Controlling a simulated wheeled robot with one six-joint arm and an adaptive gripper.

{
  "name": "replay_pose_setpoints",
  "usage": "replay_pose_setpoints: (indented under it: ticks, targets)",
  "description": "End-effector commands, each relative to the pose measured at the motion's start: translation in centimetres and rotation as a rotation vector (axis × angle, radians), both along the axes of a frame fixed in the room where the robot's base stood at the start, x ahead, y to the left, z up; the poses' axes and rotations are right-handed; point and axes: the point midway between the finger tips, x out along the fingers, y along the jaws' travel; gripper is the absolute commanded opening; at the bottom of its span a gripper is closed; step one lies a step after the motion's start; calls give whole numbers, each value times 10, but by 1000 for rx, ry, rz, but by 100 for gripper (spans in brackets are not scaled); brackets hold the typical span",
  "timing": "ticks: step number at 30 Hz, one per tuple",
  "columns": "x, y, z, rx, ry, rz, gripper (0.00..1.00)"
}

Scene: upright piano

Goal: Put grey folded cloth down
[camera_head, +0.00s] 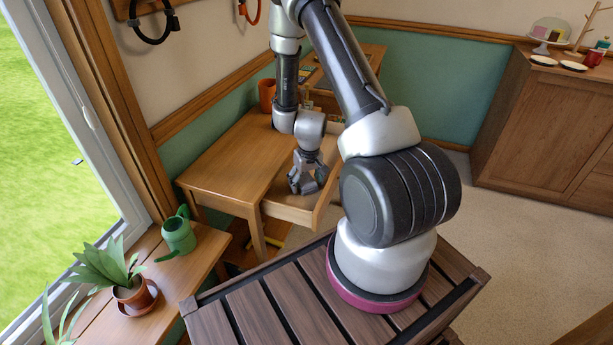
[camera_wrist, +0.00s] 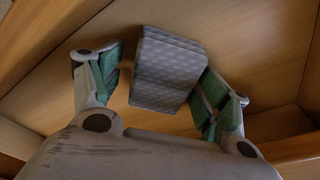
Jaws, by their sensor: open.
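The grey folded cloth (camera_wrist: 166,70) shows in the wrist view as a layered, patterned bundle on the wooden floor of an open drawer (camera_wrist: 250,45). My gripper (camera_wrist: 160,82) is open, with one green-padded finger on each side of the cloth. A gap shows between the left finger and the cloth; the right finger is close to its edge, and I cannot tell whether it touches. In the head view my gripper (camera_head: 307,184) points down into the pulled-out drawer (camera_head: 284,206) of the wooden desk. The cloth cannot be made out there.
The drawer walls stand close around my gripper. The desk top (camera_head: 228,160) to the left is mostly clear, with an orange pot (camera_head: 266,95) at its back. A green watering can (camera_head: 179,234) and a potted plant (camera_head: 130,285) stand by the window. A wooden cabinet (camera_head: 535,125) is at right.

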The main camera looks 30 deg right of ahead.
Motion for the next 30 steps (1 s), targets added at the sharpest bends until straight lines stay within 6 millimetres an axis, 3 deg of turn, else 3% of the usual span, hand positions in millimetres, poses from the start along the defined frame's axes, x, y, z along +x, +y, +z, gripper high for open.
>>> replay_pose_setpoints:
  ticks: [14, 18, 28, 30]
  targets:
    - [-8, 2, 52, 1, -1, 4, 76]
    - [-11, 2, 85, 1, -5, 2, 76]
    - [-17, 3, 127, -1, -6, 2, 76]
    - [-17, 5, 145, -3, -17, 6, 76]
